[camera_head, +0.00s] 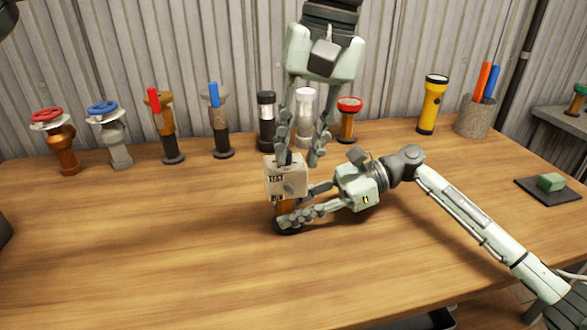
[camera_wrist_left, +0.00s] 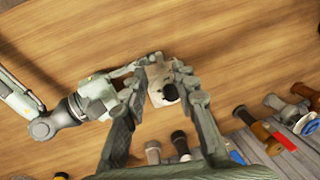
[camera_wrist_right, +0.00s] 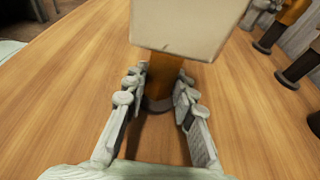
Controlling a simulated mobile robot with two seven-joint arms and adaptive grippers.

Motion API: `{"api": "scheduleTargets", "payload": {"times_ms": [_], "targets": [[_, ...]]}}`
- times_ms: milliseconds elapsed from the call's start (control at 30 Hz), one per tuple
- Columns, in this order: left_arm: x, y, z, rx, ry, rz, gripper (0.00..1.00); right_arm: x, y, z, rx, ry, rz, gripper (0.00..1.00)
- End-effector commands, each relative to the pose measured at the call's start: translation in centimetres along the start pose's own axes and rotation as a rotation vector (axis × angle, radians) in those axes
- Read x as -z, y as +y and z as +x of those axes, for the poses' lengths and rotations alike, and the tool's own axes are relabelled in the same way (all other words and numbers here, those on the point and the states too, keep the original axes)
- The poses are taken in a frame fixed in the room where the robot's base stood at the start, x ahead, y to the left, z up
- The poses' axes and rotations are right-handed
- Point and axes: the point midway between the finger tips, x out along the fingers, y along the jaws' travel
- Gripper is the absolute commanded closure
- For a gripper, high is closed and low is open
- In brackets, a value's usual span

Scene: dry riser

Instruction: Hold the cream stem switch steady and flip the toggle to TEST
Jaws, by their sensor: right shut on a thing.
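The cream stem switch (camera_head: 275,186) stands upright on the table, its box marked TEST above and apparently RUN below. Its orange-brown stem (camera_wrist_right: 166,75) rises from a dark round foot. My right gripper (camera_head: 293,208) is shut on this stem below the box, one finger on each side, as the right wrist view shows. My left gripper (camera_head: 299,161) points down from above at the top of the box, its fingers apart. In the left wrist view the box (camera_wrist_left: 160,97) lies between these fingers, with a dark round part (camera_wrist_left: 171,92) on it. The toggle's position is unclear.
Behind stand a red-wheel valve (camera_head: 60,140), a blue-wheel valve (camera_head: 115,145), red-lever and blue-lever fittings (camera_head: 165,125), several stem pieces and a yellow torch (camera_head: 431,105). A pen cup (camera_head: 474,118) is far right. The table's front left (camera_head: 130,250) is clear.

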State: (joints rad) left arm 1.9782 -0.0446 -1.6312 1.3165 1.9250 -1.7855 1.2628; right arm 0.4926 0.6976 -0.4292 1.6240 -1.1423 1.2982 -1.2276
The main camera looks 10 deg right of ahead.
Motion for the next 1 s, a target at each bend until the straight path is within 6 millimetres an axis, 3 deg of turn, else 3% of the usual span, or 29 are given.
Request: {"api": "scheduleTargets", "payload": {"times_ms": [100,300,800,833,1000], "targets": [[0.0,0.1,-2.6,-0.002,0.002,0.0,0.72,0.1,0.0,0.0,-0.001,0.001,0.001,0.91],[0.0,0.0,-5.5,0.0,-0.001,0.0,0.72,0.1,0.1,0.0,-0.002,0.001,0.001,0.91],[0.0,0.0,-6.5,0.001,-0.001,0.001,0.72,0.1,0.1,0.0,-0.002,0.001,0.001,0.91],[0.0,0.0,-6.5,0.001,-0.001,0.001,0.72,0.1,0.1,0.0,-0.002,0.001,0.001,0.73],[0.0,0.0,-6.5,0.001,-0.001,0.001,0.72,0.0,0.0,0.0,-0.001,0.0,0.0,0.52]]}}
